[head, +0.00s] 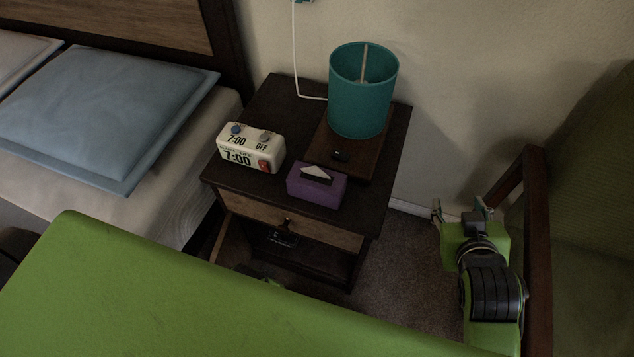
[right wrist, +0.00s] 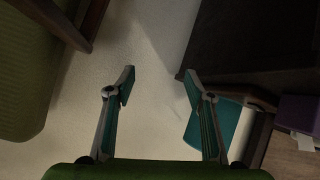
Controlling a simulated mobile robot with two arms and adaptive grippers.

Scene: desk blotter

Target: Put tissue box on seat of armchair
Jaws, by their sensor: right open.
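The purple tissue box (head: 316,188), with a white tissue in its top, sits at the front edge of the nightstand (head: 385,165). Part of it shows at the right edge of the right wrist view (right wrist: 299,112). The armchair (head: 537,235) is at the right, with green upholstery and dark wooden arms; its seat (head: 590,285) is only partly in view. My right gripper (head: 461,210) is open and empty, between nightstand and armchair, right of the box and apart from it. Its spread fingers (right wrist: 158,84) also show in the right wrist view. My left gripper is not visible.
A teal lamp (head: 362,100) stands on the nightstand behind the box. A white alarm clock (head: 250,148) is left of the box. A bed with a blue pillow (head: 105,115) is at the left. The armchair's wooden arm stands beside my right arm.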

